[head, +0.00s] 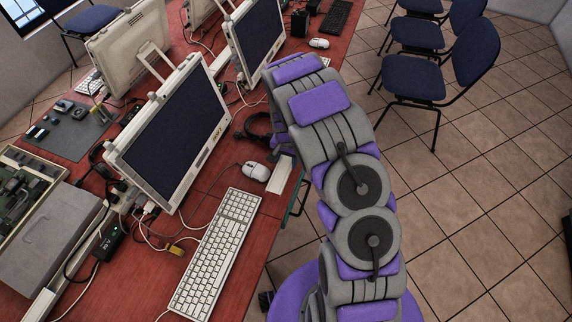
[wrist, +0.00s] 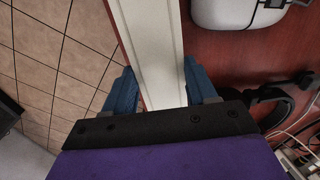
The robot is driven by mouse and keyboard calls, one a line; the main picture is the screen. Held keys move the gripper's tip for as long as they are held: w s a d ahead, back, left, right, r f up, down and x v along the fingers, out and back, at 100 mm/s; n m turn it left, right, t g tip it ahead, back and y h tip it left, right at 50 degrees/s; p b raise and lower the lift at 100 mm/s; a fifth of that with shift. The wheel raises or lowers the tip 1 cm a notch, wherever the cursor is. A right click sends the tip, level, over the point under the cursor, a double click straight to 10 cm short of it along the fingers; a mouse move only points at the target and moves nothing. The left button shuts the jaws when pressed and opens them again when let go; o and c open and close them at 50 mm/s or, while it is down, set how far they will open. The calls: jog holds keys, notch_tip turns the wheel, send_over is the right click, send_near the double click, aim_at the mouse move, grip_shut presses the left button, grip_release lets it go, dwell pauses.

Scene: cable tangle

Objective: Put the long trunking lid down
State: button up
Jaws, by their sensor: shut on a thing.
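The long trunking lid (wrist: 155,60) is a white, flat strip with raised edges. In the wrist view it runs from between my fingers up out of the frame, along the table's edge. My gripper (wrist: 161,88) has blue fingers, one on each side of the lid, and is shut on it. In the head view a short end of the lid (head: 272,179) shows beside the mouse at the table's right edge; the rest is behind my arm. I cannot tell whether the lid touches the table.
A white mouse (head: 256,171) lies close to the lid, with a keyboard (head: 216,252) and monitor (head: 172,135) left of it on the red table (head: 248,262). A black coiled cable (wrist: 268,105) lies near my right finger. Blue chairs (head: 412,80) stand on the tiled floor at right.

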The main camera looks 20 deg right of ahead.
aim_at(286, 161)
jog(key=shift+f+b, duration=0.65)
jog(key=shift+f, duration=1.15)
jog(key=shift+r, duration=0.1)
jog(key=o, duration=1.1)
jog(key=shift+c, duration=0.2)
